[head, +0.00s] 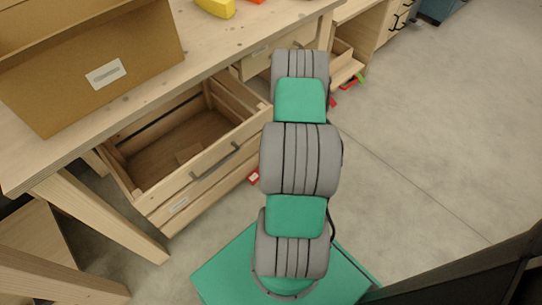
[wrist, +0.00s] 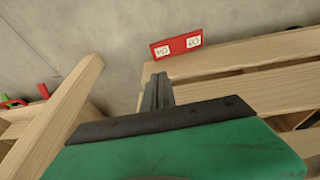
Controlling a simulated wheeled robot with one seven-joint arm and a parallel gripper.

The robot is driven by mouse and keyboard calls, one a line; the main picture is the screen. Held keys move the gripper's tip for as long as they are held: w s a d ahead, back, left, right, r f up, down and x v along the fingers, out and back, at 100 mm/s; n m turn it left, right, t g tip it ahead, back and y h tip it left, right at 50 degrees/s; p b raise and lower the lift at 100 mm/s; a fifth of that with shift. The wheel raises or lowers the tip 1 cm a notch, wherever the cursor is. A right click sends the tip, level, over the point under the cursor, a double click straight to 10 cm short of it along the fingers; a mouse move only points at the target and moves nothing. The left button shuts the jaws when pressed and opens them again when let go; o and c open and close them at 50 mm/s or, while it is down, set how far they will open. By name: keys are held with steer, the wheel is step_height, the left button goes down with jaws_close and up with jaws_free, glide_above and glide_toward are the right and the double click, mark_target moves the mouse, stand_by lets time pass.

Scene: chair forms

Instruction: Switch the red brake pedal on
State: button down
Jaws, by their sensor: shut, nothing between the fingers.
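The red brake pedal (wrist: 178,43) shows in the wrist view as a small red plate with two white labels, which appear upside down. It lies beyond the edge of a wooden slat, against the grey floor. In the head view a red piece with a white mark (head: 254,177) shows low beside the drawer front, partly hidden by my arm. My gripper (wrist: 159,78) is shut and empty in the wrist view. Its fingertips point toward the red plate and appear just short of it, close to the slat's end. In the head view my arm hides the gripper.
An open wooden drawer (head: 218,151) juts from the workbench (head: 130,105) left of my arm. A cardboard box (head: 60,95) stands on the bench. A wooden bar (wrist: 62,120) and red and green pieces (wrist: 14,103) lie left of the gripper.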

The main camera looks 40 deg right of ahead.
steer(key=b+x, duration=0.1)
steer(key=x, duration=0.3)
steer(key=b+x, duration=0.2)
steer(key=x, duration=0.2)
steer(key=b+x, duration=0.2)
steer(key=x, duration=0.2)
steer(key=shift+s+d+f, duration=0.15)
steer(key=shift+s, duration=0.25)
steer(key=shift+d+f, duration=0.1)
steer(key=shift+f, duration=0.4)
